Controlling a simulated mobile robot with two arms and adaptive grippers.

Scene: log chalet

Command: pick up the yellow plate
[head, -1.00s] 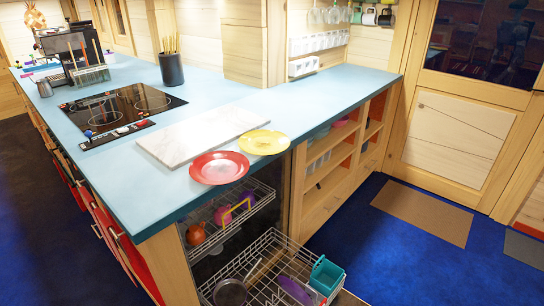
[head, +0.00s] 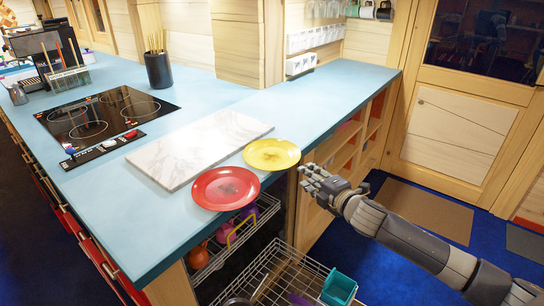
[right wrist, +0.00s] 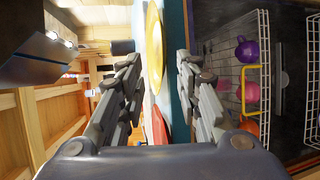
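The yellow plate (head: 271,154) lies flat on the blue counter (head: 330,95), close to its front edge. In the right wrist view the yellow plate (right wrist: 154,45) shows edge-on between my fingers, beyond the fingertips. My right gripper (head: 312,176) is just right of the plate in the head view, apart from it. In the right wrist view the right gripper (right wrist: 158,75) has its two fingers spread apart with nothing held between them. My left gripper is in neither view.
A red plate (head: 225,188) lies beside the yellow plate, near the edge. A marble board (head: 195,150) lies behind both. Below the counter, pulled-out dishwasher racks (head: 270,262) hold dishes and a teal container (head: 339,288). The counter to the right is clear.

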